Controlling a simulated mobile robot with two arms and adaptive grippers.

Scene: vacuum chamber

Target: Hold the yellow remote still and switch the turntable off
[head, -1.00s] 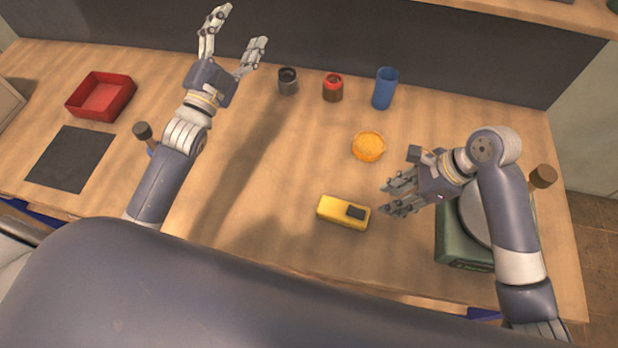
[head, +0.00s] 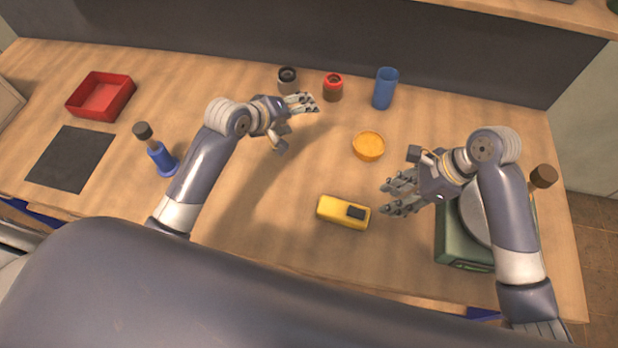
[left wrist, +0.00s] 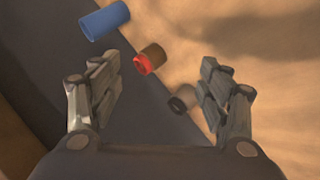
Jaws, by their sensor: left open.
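The yellow remote (head: 330,211) lies flat on the bench in the middle front, its dark patch at the right end. The green turntable (head: 456,246) stands at the right, its grey platter (head: 474,214) partly hidden by my right arm. My left gripper (head: 298,126) is open and empty, above the bench, behind and left of the remote. Its parted fingers also show in the left wrist view (left wrist: 160,88). My right gripper (head: 385,198) has its fingers apart with nothing between them, just right of the remote and left of the turntable. I see no switch clearly.
An orange round dish (head: 368,147) sits behind the remote. A dark jar (head: 288,79), a red-lidded jar (head: 333,88) and a blue cup (head: 385,89) stand at the back. A red tray (head: 101,97), dark mat (head: 70,158) and blue-based item (head: 161,160) are left.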

